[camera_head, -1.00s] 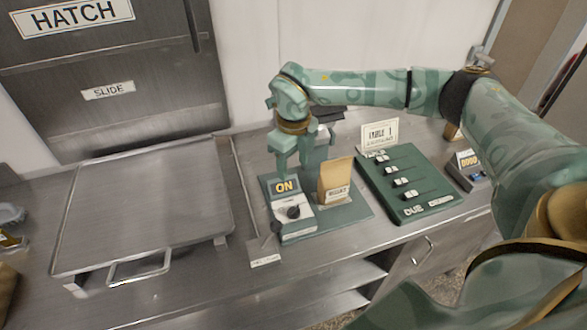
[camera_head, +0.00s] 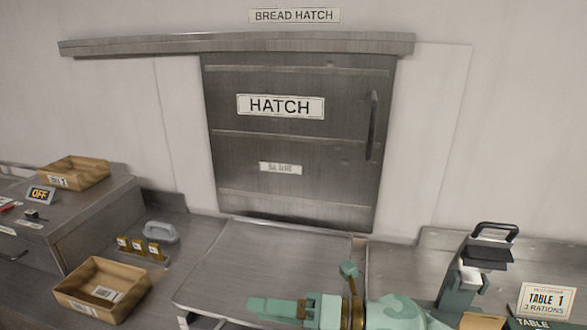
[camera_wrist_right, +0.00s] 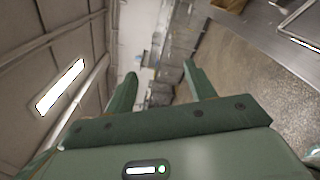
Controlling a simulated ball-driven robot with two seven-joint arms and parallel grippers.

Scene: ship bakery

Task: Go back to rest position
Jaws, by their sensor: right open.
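My right gripper (camera_head: 275,308) is low in the middle of the head view, in front of the steel tray (camera_head: 250,257) below the hatch. Its arm comes in from the lower right. In the right wrist view the two fingers of the right gripper (camera_wrist_right: 160,75) stand apart with nothing between them. My left gripper does not show in either view.
The closed bread hatch (camera_head: 290,150) is in the wall behind the tray. A cardboard box (camera_head: 75,305) and several yellow-labelled pieces (camera_head: 140,247) stand left. A green stand (camera_head: 465,280) and a TABLE 1 card (camera_head: 545,300) are at the right.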

